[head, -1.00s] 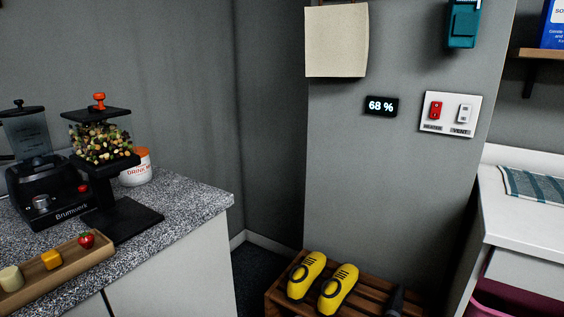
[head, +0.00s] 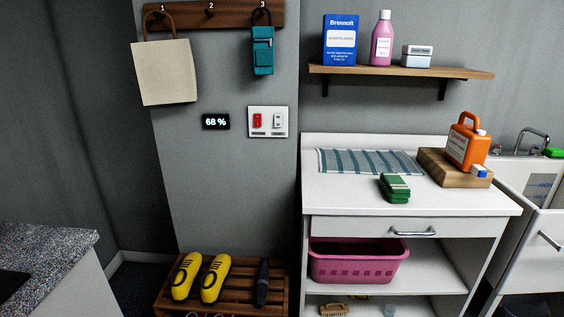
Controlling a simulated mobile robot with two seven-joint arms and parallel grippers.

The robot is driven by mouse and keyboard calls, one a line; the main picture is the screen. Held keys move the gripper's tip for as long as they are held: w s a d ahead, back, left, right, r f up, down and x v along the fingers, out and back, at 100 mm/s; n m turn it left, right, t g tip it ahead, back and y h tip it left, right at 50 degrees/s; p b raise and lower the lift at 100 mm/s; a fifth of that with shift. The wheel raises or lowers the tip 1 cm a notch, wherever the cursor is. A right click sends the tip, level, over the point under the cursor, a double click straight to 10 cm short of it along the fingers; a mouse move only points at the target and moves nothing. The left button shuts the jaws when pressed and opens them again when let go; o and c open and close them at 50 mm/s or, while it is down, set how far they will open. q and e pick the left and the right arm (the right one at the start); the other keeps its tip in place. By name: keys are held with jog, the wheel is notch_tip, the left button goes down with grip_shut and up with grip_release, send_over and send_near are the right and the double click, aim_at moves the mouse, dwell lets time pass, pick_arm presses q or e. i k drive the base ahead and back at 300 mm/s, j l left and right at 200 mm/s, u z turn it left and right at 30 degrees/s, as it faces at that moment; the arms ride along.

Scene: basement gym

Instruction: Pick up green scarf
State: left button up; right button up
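A folded green cloth with pale stripes, which looks like the green scarf (head: 395,190), lies on the white counter (head: 340,194). It lies in front of a striped blue-grey towel (head: 365,161) and left of a wooden block (head: 448,173). Neither of my grippers is in view.
An orange jug (head: 466,147) stands on the wooden block. A wooden shelf (head: 400,71) with a box and bottles is above the counter. A pink basket (head: 358,266) sits below the drawer. Yellow shoes (head: 214,279) rest on a slatted rack (head: 243,284). A speckled counter (head: 40,260) is at left.

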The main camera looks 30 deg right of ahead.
aim_at(396, 189)
jog(key=z, duration=0.4)
jog(key=l+z, duration=0.15)
jog(key=z, duration=0.25)
jog(key=i+z, duration=0.1)
jog(key=z, duration=0.75)
jog(key=i+l, duration=0.05)
